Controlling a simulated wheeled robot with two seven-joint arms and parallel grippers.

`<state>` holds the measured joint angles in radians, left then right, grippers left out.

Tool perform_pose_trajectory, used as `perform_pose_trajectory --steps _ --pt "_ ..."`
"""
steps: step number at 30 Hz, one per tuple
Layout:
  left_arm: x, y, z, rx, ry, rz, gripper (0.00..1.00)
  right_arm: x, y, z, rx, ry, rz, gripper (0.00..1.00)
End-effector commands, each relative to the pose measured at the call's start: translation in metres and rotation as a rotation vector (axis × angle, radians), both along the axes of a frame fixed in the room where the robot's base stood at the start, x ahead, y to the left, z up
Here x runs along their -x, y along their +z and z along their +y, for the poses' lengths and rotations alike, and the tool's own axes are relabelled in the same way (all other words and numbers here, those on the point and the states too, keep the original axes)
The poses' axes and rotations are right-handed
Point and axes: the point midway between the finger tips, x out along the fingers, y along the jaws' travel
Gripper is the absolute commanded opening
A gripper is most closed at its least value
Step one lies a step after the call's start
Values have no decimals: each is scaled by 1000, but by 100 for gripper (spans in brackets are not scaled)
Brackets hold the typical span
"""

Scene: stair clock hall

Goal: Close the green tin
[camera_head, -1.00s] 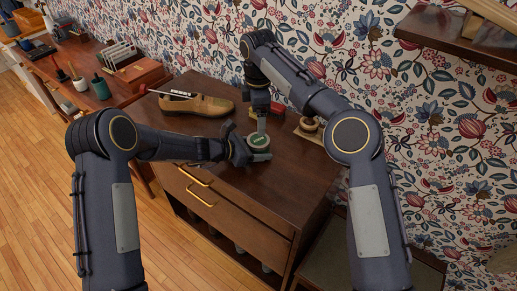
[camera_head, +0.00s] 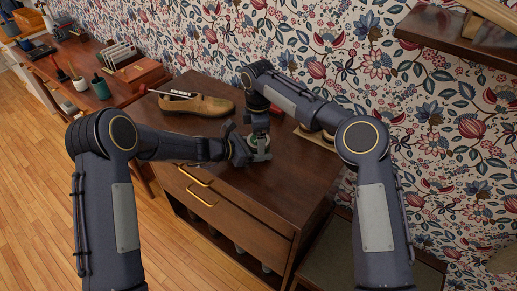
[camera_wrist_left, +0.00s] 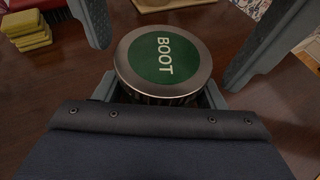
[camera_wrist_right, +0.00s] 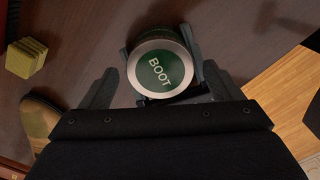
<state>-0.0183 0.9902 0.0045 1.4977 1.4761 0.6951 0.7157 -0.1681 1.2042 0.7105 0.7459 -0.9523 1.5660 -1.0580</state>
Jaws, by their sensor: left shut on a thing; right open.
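The green tin stands on the dark wooden cabinet top (camera_head: 285,170). Its silver-rimmed green lid, marked BOOT (camera_wrist_left: 165,55), lies on top; I cannot tell whether it is fully seated. The lid also shows in the right wrist view (camera_wrist_right: 162,73). My left gripper (camera_head: 256,152) is shut on the tin, one finger on each side. My right gripper (camera_head: 259,134) is open above the tin, pointing down. Its fingers show apart on both sides of the lid in the left wrist view (camera_wrist_left: 180,35). In the head view the tin is mostly hidden by my grippers.
A tan shoe (camera_head: 197,105) lies left of the tin. A yellow stack (camera_wrist_right: 25,58) lies behind it. The cabinet's front right top is clear.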

Motion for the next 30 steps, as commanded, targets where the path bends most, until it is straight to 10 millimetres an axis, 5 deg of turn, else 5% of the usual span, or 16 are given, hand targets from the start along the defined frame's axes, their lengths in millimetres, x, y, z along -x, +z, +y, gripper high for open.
perform_pose_trajectory --steps 9,20,30 --pt "0 0 0 1 0 0 0 0 -2 0 0 0 0 84" --pt "0 0 0 1 0 0 0 0 -2 0 0 -1 0 37" --pt "0 0 0 1 0 0 0 0 -2 -1 1 -287 -1 36"
